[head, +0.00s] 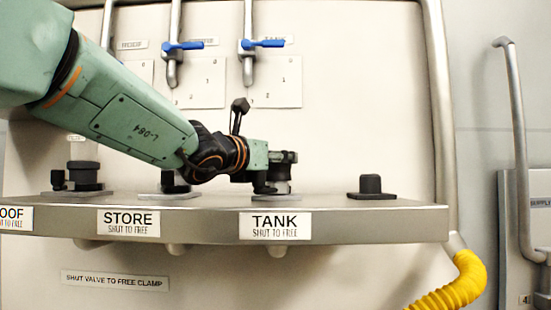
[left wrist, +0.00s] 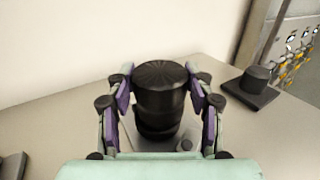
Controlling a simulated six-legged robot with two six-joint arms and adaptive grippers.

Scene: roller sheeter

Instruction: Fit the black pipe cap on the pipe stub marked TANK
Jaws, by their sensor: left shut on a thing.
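My left gripper (head: 270,168) is over the shelf spot behind the TANK label (head: 274,226). In the left wrist view its two fingers (left wrist: 160,100) close on the sides of the black pipe cap (left wrist: 160,76), which is upright with a ribbed top. In the head view the cap (head: 285,157) is partly hidden by the gripper. A paler band, likely the TANK stub (head: 281,187), shows under it above a flat base. The cap is directly above or on the stub; I cannot tell whether it is fully seated. My right gripper is not in view.
A low black fitting (head: 370,184) stands to the right on the shelf (head: 340,215). Other black fittings stand behind ROOF (head: 85,175) and STORE (head: 168,182). Blue valve handles (head: 262,43) are on the wall pipes above. A yellow hose (head: 455,285) hangs at lower right.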

